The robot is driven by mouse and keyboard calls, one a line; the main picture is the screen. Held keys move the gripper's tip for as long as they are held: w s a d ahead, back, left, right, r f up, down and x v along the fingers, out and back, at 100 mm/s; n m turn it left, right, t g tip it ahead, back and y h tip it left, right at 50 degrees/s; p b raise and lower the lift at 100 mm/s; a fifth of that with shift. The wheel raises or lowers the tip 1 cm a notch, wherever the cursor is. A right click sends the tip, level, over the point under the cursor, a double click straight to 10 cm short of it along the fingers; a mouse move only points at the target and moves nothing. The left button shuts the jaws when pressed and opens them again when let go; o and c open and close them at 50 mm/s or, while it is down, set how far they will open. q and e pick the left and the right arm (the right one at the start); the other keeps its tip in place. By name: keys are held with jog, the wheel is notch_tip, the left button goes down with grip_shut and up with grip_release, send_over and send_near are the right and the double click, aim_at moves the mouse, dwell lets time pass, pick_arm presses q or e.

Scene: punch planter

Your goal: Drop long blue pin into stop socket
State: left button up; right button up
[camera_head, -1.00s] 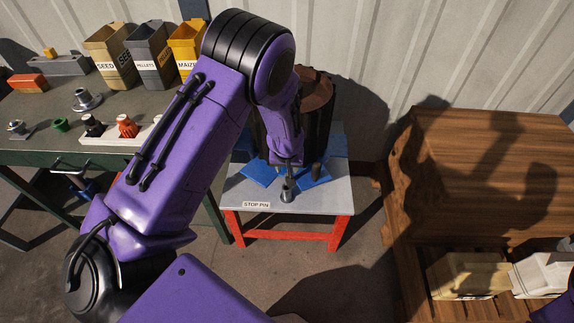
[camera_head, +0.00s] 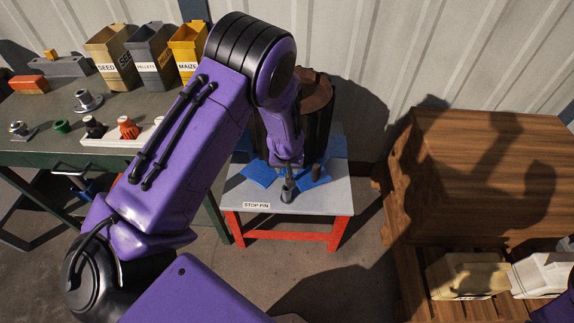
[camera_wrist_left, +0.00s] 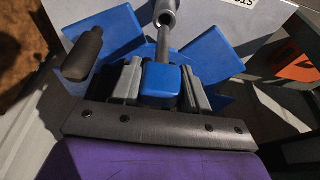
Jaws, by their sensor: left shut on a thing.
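My left gripper (camera_wrist_left: 162,88) is shut on the blue head of the long blue pin (camera_wrist_left: 160,80). The pin's thin grey shaft reaches away from the fingers to the round grey stop socket (camera_wrist_left: 165,12) at the top of the left wrist view. The shaft tip meets the socket mouth there; I cannot tell how far it is inside. In the head view my left gripper (camera_head: 287,161) is just above the socket (camera_head: 287,190), which stands on the small table behind the "STOP PIN" label (camera_head: 257,205). My right gripper is out of view.
Blue plates (camera_wrist_left: 103,38) lie around the socket, and a dark cylinder (camera_wrist_left: 84,55) is beside the gripper. A brown round machine (camera_head: 318,95) stands behind. The green bench (camera_head: 45,155) is left, the wooden bench (camera_head: 480,170) right.

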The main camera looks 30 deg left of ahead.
pick_arm(q)
jog(key=shift+p, duration=0.35)
jog(key=shift+f+b, duration=2)
jog(key=shift+f, duration=1.45)
jog(key=shift+r, duration=0.15)
jog(key=shift+r+p, duration=3.1)
jog(key=shift+p, duration=0.2)
